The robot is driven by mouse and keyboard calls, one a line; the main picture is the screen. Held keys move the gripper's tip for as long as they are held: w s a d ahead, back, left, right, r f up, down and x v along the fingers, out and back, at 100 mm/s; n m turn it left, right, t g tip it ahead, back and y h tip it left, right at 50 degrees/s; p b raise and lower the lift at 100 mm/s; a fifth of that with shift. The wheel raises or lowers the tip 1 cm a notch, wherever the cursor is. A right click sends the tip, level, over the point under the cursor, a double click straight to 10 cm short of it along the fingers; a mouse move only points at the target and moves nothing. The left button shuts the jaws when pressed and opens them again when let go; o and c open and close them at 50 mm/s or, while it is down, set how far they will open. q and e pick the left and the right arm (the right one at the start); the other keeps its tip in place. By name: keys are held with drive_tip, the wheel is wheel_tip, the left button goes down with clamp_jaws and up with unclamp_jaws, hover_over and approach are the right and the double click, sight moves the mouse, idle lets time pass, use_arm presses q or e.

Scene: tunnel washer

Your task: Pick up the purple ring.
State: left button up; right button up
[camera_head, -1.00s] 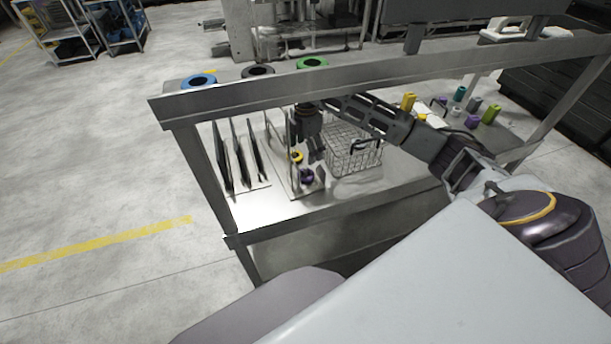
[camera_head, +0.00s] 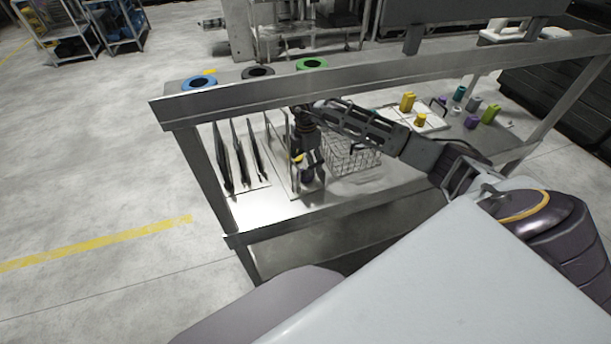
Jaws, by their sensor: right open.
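The purple ring (camera_head: 306,177) is at the front of the lower shelf, to the right of an upright divider. It is small and mostly hidden by my right gripper. My right gripper (camera_head: 312,172) points down over the ring with its fingers open. I cannot tell whether the fingers touch the ring. A yellow ring (camera_head: 297,158) shows just behind it, partly covered by the gripper. My left gripper is not in view.
A wire basket (camera_head: 352,160) stands right of the gripper, partly behind my arm. Dark upright plates (camera_head: 242,158) stand to the left. The bench's upper beam (camera_head: 400,72) runs above the arm. Yellow, purple and green blocks stand at the right.

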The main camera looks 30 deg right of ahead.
sight(306, 171)
drive_tip(key=shift+f, duration=2.75)
drive_tip(key=c, duration=1)
